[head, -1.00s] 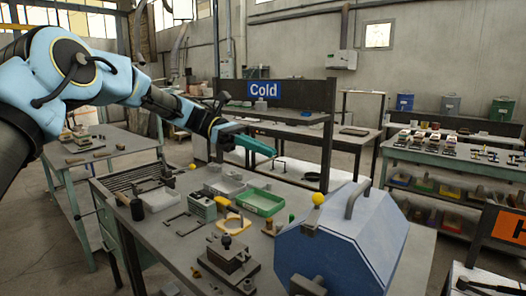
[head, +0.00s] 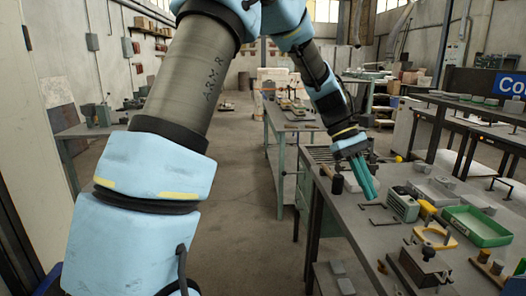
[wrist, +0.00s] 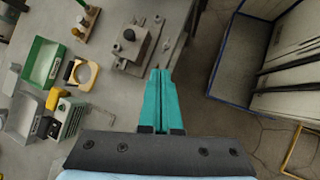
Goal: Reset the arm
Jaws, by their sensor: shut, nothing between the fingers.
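My gripper (head: 369,190) has teal fingers and points down over the near-left part of the workbench (head: 350,222) in the head view. In the wrist view my gripper (wrist: 161,75) shows its two fingers pressed together with nothing between them. My arm reaches across the upper left of the head view. No ladle shows in either current view.
A green tray (head: 478,226), a yellow ring-shaped piece (head: 434,235), a ribbed grey-green box (head: 402,204) and a metal block fixture (head: 425,262) stand on the bench. A blue-edged bin (wrist: 232,70) shows in the wrist view. Floor left of the bench is free (head: 235,220).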

